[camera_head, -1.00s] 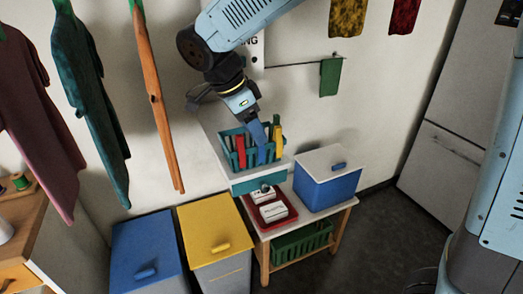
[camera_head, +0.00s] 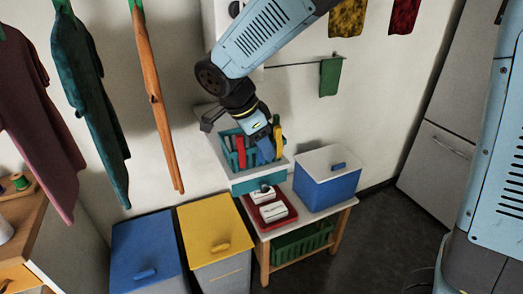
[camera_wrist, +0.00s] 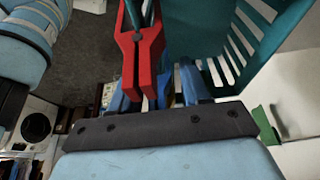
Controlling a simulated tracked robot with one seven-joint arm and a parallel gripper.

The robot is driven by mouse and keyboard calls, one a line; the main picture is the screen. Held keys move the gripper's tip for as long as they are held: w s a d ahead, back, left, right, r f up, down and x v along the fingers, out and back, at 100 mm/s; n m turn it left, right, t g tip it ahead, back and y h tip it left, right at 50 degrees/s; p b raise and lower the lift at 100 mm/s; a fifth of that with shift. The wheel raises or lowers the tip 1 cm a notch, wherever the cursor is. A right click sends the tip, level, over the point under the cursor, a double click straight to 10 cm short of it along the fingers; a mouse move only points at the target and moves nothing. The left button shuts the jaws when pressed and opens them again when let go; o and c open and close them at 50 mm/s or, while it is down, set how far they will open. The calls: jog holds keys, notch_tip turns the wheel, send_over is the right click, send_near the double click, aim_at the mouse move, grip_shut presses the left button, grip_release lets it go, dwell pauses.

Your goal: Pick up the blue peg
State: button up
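The blue peg (camera_head: 265,151) is in the teal basket (camera_head: 229,158), between a red peg (camera_head: 241,152) and a yellow peg (camera_head: 277,134). It looks tilted in the head view. My gripper (camera_head: 263,136) points down at the top of the blue peg, very close to it or touching. In the wrist view the red peg (camera_wrist: 140,52) is clear, and blue parts (camera_wrist: 189,82) show behind the dark edge of my gripper. My fingertips are hidden or blend with the blue, so I cannot tell whether they are closed on the peg.
The basket stands on a small white wall shelf with a teal front (camera_head: 258,184). Yellow (camera_head: 214,232) and blue (camera_head: 146,250) lidded bins stand to the left.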

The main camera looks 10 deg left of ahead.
jog(key=c, duration=0.7)
jog(key=shift+r, duration=0.35)
notch_tip(320, 180, up, 2)
jog(key=shift+r, duration=0.15)
jog(key=s+d+r, duration=0.2)
jog(key=s+r, duration=0.3)
jog(key=s, duration=0.1)
jog(key=s+d+r, duration=0.3)
jog(key=s+r, duration=0.2)
jog(key=s, duration=0.2)
jog(key=shift+d, duration=0.3)
